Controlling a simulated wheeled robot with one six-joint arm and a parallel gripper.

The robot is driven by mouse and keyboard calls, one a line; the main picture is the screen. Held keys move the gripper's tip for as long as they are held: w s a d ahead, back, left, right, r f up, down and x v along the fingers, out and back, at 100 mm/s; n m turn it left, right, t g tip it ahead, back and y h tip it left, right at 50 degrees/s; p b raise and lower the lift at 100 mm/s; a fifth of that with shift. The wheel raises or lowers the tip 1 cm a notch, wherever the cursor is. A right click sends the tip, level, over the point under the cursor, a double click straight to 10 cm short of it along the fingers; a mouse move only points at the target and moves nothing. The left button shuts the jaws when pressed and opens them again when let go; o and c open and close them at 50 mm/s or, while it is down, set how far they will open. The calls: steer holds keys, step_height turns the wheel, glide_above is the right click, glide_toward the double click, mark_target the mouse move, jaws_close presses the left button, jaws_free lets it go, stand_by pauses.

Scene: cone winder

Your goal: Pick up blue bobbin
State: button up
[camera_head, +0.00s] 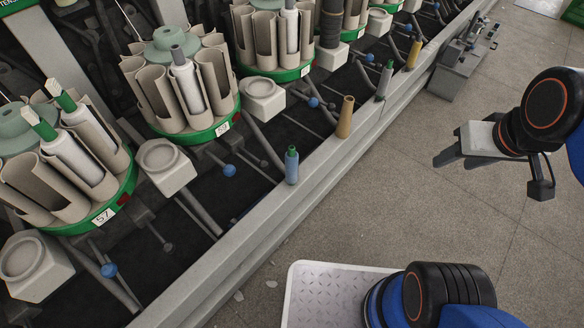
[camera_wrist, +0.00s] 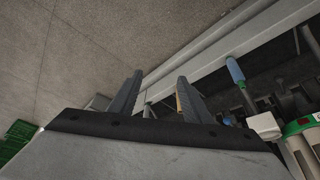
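The blue bobbin (camera_head: 291,168), with a dark green top, stands upright on the machine's grey front rail (camera_head: 240,237). The blue bobbin also shows right of the fingers in the wrist view (camera_wrist: 236,72), apart from them. My gripper (camera_head: 492,172) is at the right of the head view, over the floor and well away from the bobbin. In the wrist view my gripper (camera_wrist: 157,95) has its two fingers spread with nothing between them.
A tan bobbin (camera_head: 345,117), a grey one with a green top (camera_head: 384,81) and a yellowish one (camera_head: 413,55) stand farther along the rail. Round bobbin magazines (camera_head: 183,82) and pale holders (camera_head: 166,168) line the machine behind.

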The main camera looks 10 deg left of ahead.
steer(key=shift+o, duration=1)
steer(key=w+a+n+g, duration=0.1)
steer(key=w+a+n, duration=0.3)
steer(key=w+a, duration=0.2)
steer(key=shift+w+a+r+y, duration=0.2)
steer(key=shift+w+a+y, duration=0.1)
steer(key=shift+w, duration=0.65)
steer(key=n+g, duration=0.4)
steer(key=n, duration=0.7)
glide_toward(292, 148)
steer(key=f, duration=1)
steer(key=shift+s+a+f, duration=0.15)
steer(key=shift+a+f, duration=0.3)
steer(key=shift+f, duration=2.6)
steer(key=c, duration=1)
